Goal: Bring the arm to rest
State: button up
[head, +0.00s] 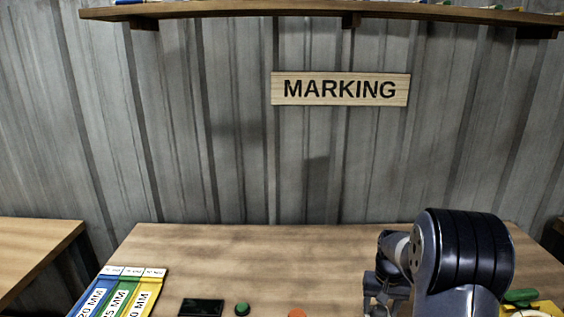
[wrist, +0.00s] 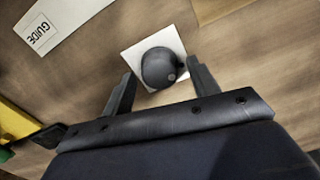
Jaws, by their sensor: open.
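My gripper (wrist: 162,73) is open in the wrist view, its two dark fingers spread apart. A dark rounded knob-like object (wrist: 158,66) on a white square (wrist: 132,54) shows between and just beyond the fingertips. I see a gap on the left; the right finger is close to it, and I cannot tell whether they touch. In the head view my arm stands folded at the right side of the table (head: 250,250); the fingers cannot be made out there.
Blue, green and yellow labelled strips (head: 118,293) lie at the table's left. A dark box (head: 201,307), a green button (head: 242,309) and an orange disc (head: 297,313) are at the front. A yellow item (head: 540,309) is right of my arm. A GUIDE sheet (wrist: 60,25) lies flat.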

jog(key=m+p, duration=0.1)
jog(key=m, duration=0.5)
jog(key=m+p, duration=0.1)
jog(key=m, duration=0.5)
dwell(0.4)
jog(key=shift+s+d+r, duration=0.1)
